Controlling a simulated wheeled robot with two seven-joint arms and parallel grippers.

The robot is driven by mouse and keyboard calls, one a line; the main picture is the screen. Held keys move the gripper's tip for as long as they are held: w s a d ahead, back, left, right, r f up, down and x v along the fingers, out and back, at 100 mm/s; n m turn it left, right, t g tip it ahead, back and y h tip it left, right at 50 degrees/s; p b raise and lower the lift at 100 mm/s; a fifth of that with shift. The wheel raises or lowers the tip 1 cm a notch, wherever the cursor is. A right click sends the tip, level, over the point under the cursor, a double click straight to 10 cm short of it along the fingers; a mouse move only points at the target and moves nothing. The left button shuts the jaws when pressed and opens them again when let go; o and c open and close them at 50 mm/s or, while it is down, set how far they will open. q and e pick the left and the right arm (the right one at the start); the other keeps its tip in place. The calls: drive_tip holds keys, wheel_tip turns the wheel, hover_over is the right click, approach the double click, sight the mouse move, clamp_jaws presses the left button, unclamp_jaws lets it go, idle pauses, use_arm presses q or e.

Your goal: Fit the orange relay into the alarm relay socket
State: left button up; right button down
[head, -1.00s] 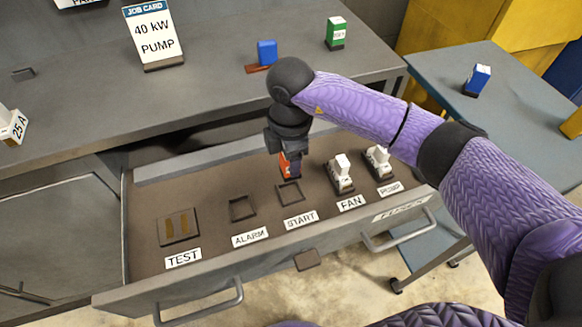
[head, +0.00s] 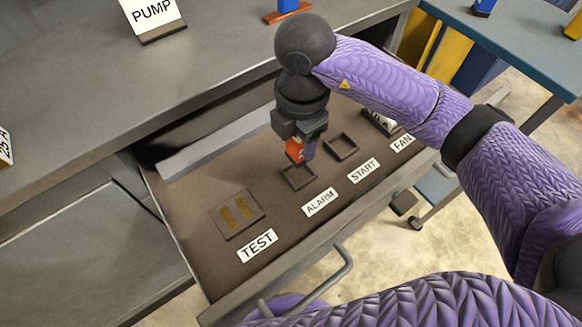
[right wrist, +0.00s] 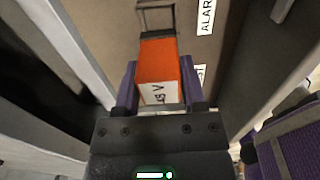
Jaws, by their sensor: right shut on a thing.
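My right gripper (head: 303,153) is shut on the orange relay (head: 294,149), which hangs upright just behind and above the alarm socket (head: 298,178). The socket is an empty dark square frame in the open drawer, behind the ALARM label (head: 320,202). In the right wrist view the relay (right wrist: 158,62) sits between the purple fingers, its orange side and white lettered face showing. The socket frame (right wrist: 157,17) lies beyond the relay's far end, partly hidden by it. I cannot tell whether the relay touches the frame. My left gripper is not in view.
The empty START socket (head: 341,147) is to the right, and a white-topped relay by the FAN label (head: 402,143) is partly behind my arm. The TEST pad (head: 237,213) with two brass strips is to the left. The bench edge (head: 240,92) overhangs behind the drawer.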

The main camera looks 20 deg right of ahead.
wheel_tip(320, 180, down, 6)
drive_tip(key=b, duration=0.2)
drive_tip(key=shift+f+b, duration=0.25)
drive_tip(key=shift+b, duration=0.05)
drive_tip(key=shift+f, duration=0.35)
drive_tip(key=shift+r, duration=0.2)
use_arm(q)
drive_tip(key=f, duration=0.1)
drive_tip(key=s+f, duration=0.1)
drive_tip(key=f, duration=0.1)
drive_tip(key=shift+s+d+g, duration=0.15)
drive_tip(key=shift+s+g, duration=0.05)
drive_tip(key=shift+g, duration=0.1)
use_arm(e)
drive_tip(key=c, duration=0.6)
unclamp_jaws()
drive_tip(key=shift+f, duration=0.1)
drive_tip(key=o, duration=0.4)
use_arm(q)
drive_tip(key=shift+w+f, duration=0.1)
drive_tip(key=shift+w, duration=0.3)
use_arm(e)
drive_tip(key=shift+o, duration=0.2)
